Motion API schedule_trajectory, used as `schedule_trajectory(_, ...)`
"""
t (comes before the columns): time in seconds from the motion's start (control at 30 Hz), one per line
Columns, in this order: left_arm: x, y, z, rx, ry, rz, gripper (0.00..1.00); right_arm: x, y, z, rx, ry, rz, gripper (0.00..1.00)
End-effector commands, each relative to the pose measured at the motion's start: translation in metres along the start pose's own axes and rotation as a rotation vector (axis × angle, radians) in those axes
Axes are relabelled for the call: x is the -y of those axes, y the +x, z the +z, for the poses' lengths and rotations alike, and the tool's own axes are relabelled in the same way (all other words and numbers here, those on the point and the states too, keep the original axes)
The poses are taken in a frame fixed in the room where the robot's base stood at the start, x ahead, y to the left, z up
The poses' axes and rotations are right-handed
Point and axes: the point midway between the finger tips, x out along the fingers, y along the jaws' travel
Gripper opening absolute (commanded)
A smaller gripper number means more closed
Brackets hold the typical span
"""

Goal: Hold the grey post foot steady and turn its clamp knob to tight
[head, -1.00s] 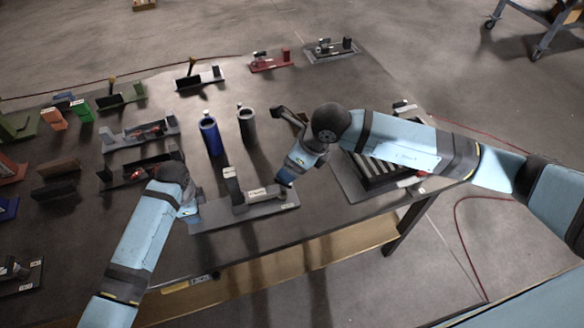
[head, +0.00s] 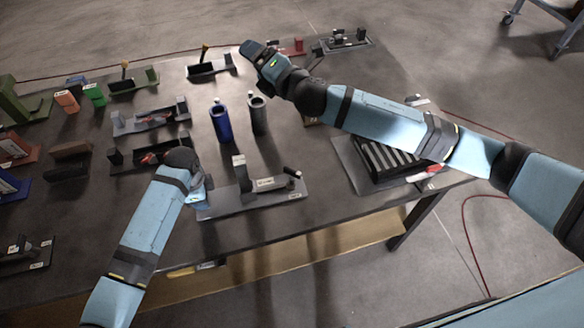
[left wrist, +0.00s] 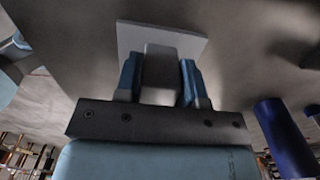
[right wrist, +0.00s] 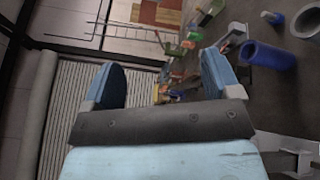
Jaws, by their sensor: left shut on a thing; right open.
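The grey post foot (head: 225,205) lies near the table's front edge. It has a flat base, an upright grey piece (head: 239,168), a labelled block and a dark clamp knob (head: 293,173) at its right end. My left gripper (head: 201,199) is at the foot's left end. In the left wrist view its blue fingers (left wrist: 160,80) are shut on a grey block standing on the foot's plate (left wrist: 190,43). My right gripper (head: 250,49) is open and empty, over the back of the table, well away from the knob. The knob's tightness cannot be told.
A blue cylinder (head: 220,124) and a dark cylinder (head: 258,115) stand behind the foot. A ribbed dark fixture (head: 362,180) lies to the right. Other clamp fixtures fill the left and back. The table is clear just behind the foot's right end.

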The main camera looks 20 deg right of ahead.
Motion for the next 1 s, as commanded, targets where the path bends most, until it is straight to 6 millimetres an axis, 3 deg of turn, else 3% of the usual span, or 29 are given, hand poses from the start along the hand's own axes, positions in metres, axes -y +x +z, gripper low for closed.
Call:
schedule_trajectory(0.17,0.0,-0.001,0.0,-0.001,0.0,-0.001,0.0,0.054,0.001,0.005,0.068,0.108,-0.369,0.83)
schedule_trajectory(0.4,0.0,-0.001,0.0,-0.001,0.0,-0.001,0.0,0.117,-0.038,-0.027,-0.074,0.164,-0.927,0.83)
schedule_trajectory(0.53,0.0,-0.001,0.0,-0.001,0.0,-0.001,0.0,0.131,-0.069,-0.049,-0.236,0.157,-1.178,0.83)
schedule_trajectory(0.7,0.0,-0.001,0.0,-0.001,0.0,-0.001,0.0,0.133,-0.102,-0.068,-0.433,0.133,-1.379,0.83)
schedule_trajectory(0.87,0.0,-0.001,0.0,-0.001,0.0,-0.001,0.0,0.132,-0.116,-0.075,-0.525,0.119,-1.454,0.83)
schedule_trajectory(1.0,0.0,-0.001,0.0,-0.001,0.0,-0.001,0.0,0.144,-0.118,-0.082,-0.537,0.118,-1.465,0.83)
